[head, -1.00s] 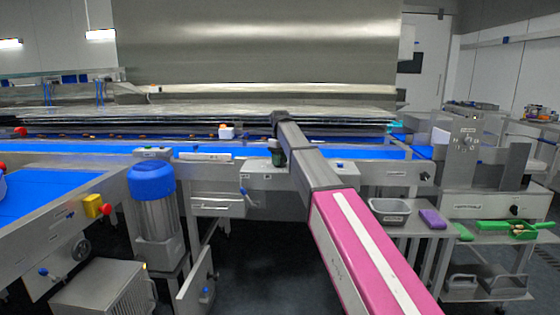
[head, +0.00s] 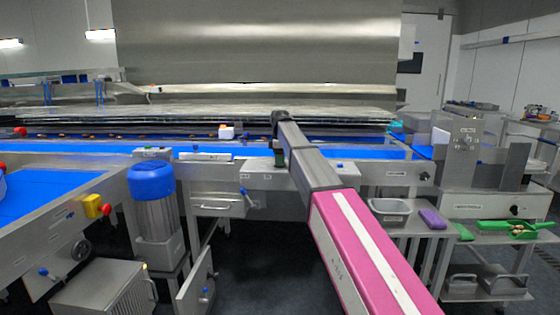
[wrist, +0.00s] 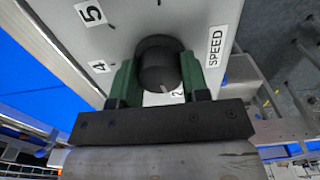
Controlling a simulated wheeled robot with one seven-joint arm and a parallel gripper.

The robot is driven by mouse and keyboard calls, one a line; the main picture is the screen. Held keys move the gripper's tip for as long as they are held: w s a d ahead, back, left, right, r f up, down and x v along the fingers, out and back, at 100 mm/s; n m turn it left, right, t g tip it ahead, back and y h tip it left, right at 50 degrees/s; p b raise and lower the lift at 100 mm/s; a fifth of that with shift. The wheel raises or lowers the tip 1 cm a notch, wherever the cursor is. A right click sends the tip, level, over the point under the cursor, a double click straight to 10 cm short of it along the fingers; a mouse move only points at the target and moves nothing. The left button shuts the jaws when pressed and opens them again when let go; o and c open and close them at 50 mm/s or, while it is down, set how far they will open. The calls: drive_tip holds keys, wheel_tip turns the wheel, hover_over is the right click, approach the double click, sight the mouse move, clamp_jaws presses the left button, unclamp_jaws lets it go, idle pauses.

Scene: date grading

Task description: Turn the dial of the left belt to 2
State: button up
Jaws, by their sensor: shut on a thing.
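The black round dial (wrist: 158,62) sits on a grey panel (wrist: 140,20) in the wrist view. My gripper (wrist: 160,75) is shut on it, one green finger on each side. Labels 5 (wrist: 90,12) and 4 (wrist: 98,66) show to the left. Label 2 (wrist: 177,93) shows partly, just below the dial, with a small pale mark close to it. A SPEED label (wrist: 215,46) is at the right. Other labels are hidden. In the head view my gripper (head: 279,152) is at the grey control box (head: 262,179) under the belt edge, and hides the dial.
A blue belt (head: 350,152) runs across behind the box. A blue-capped motor (head: 152,181) stands at the left. A grey tub (head: 389,211) and a purple block (head: 433,218) lie on a shelf at the right. A lever with a blue knob (head: 244,192) is left of my arm.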

idle(0.5)
drive_tip(key=o, duration=0.9)
drive_tip(key=shift+r, duration=0.1)
wheel_tip(320, 180, up, 11)
drive_tip(key=shift+f, duration=0.15)
